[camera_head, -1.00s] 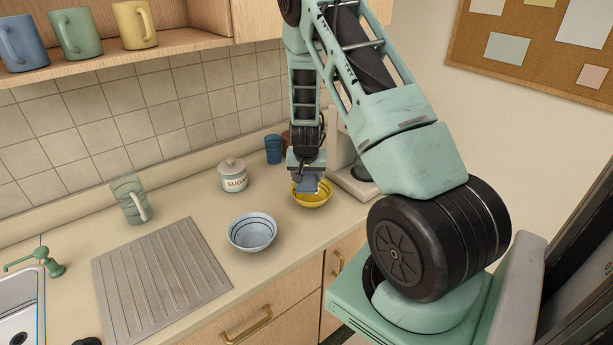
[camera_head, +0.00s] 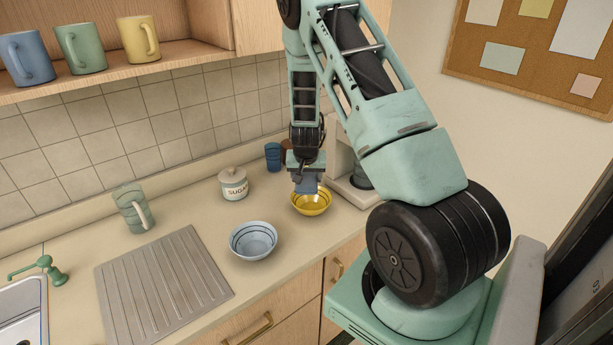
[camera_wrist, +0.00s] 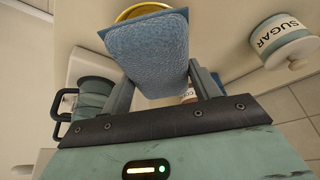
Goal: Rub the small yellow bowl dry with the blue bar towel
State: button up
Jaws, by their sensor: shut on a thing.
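The small yellow bowl (camera_head: 311,206) stands upright on the counter, right of the blue-white bowl. My gripper (camera_head: 305,172) points down above it, shut on the blue bar towel (camera_head: 306,186). The towel's lower edge hangs at the bowl's opening and hides part of its back rim; I cannot tell if it touches. In the wrist view the towel (camera_wrist: 148,50) is a flat, textured light blue pad between my fingers. It covers most of the bowl there, leaving a strip of yellow rim (camera_wrist: 140,11) showing.
A blue-white bowl (camera_head: 253,240) and the sugar jar (camera_head: 233,184) stand to the left. A coffee machine (camera_head: 352,180) is close at the right, and a blue cup (camera_head: 273,156) stands behind. A ridged drainboard (camera_head: 163,282) lies at the front left.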

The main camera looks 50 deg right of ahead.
notch_tip(320, 180, up, 8)
jog(key=p, duration=0.5)
jog(key=shift+f, duration=0.15)
jog(key=shift+s, duration=0.1)
